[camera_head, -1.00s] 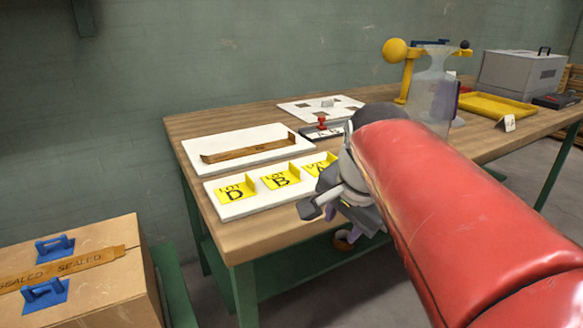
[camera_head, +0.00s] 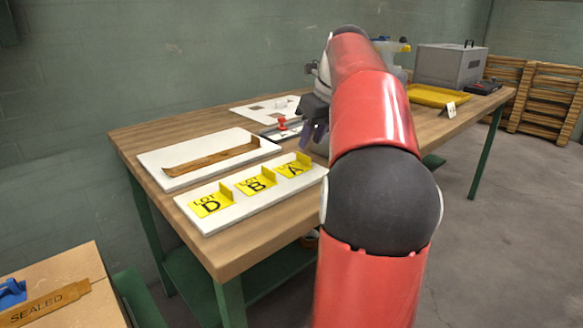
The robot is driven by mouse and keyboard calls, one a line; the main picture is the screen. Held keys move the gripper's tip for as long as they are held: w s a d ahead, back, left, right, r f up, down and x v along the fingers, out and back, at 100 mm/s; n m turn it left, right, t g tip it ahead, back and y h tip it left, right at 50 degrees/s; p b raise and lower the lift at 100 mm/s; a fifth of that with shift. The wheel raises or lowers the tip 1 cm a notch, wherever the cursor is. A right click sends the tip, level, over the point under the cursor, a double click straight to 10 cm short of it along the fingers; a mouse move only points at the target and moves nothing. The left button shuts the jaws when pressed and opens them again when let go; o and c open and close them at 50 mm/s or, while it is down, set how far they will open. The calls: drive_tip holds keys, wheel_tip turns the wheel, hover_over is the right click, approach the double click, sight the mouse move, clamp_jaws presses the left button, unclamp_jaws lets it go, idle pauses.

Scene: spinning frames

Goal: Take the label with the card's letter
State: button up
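Three yellow labels stand in a row on a white board (camera_head: 232,218) near the table's front left: LOT D (camera_head: 211,205), LOT B (camera_head: 257,181) and LOT A (camera_head: 294,168). A small white card (camera_head: 450,109) stands on the table to the right, by the yellow tray; its marking is too small to read. My gripper (camera_head: 313,132) hangs in front of the table's middle, beyond the LOT A label and apart from it. My red arm partly hides it, and I cannot tell how its fingers stand or whether they hold anything.
A brown strip (camera_head: 212,159) lies on a second white board (camera_head: 155,163). A red-handled stamp (camera_head: 283,124) and a board with grey squares (camera_head: 258,106) are behind. Right are a yellow tray (camera_head: 436,97) and grey case (camera_head: 450,72). A sealed box (camera_head: 65,275) is lower left.

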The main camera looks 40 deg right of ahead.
sight(301, 162)
drive_tip(key=x, duration=0.4)
drive_tip(key=shift+w+a+f+b, duration=0.1)
drive_tip(key=shift+w+f+b, duration=0.1)
drive_tip(key=shift+f+b, duration=0.15)
clamp_jaws()
